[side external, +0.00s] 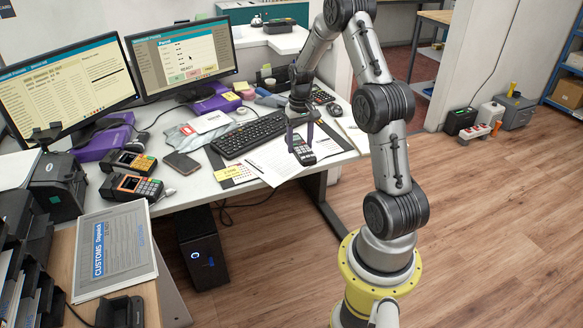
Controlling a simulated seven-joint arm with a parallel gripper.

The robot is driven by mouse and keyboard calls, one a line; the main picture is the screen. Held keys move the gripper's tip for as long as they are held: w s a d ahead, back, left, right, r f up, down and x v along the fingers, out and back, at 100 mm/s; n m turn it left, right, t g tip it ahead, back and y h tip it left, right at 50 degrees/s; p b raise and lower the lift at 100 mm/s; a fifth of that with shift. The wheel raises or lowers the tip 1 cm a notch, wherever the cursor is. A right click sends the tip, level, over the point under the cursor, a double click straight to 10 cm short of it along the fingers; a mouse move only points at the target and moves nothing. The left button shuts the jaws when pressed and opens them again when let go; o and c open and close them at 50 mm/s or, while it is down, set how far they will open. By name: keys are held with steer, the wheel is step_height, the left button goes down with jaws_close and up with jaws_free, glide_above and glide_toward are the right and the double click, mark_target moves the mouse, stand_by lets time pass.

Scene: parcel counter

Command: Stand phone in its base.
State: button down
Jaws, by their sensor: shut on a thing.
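The phone (304,154), a dark cordless handset with light keys, is at the front right part of the white desk, over some papers. My gripper (302,142) points down with its purple fingers on either side of the phone and is shut on it. The phone looks tilted; I cannot tell whether its lower end touches the papers. A black cradle with a cable (121,313), which looks like the phone's base, sits on the wooden surface at the bottom left, well apart from my gripper. Its slot is too small to make out clearly.
Two card terminals (132,187) and a dark wallet-like item (182,165) lie on the desk between phone and cradle. A keyboard (250,134) and two monitors (181,56) stand behind. A customs folder (112,250) lies behind the cradle, beside black trays (22,262).

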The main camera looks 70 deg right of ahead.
glide_toward(285, 160)
steer(key=s+a+r, duration=0.2)
steer(key=s+a, duration=0.1)
steer(key=f, duration=0.1)
steer(key=w+d+f, duration=0.1)
steer(key=f, duration=0.1)
steer(key=shift+w+d+f, duration=0.15)
steer(key=shift+w+d, duration=0.2)
steer(key=shift+w, duration=0.05)
steer(key=shift+w+d+f, duration=0.4)
steer(key=shift+f, duration=0.2)
steer(key=shift+w+d+f, duration=0.15)
steer(key=shift+f, duration=0.75)
steer(key=shift+w+d+f, duration=0.1)
steer(key=shift+d+f, duration=0.05)
steer(key=shift+f, duration=0.75)
steer(key=shift+f, duration=0.2)
steer(key=shift+c, duration=0.5)
jaws_free()
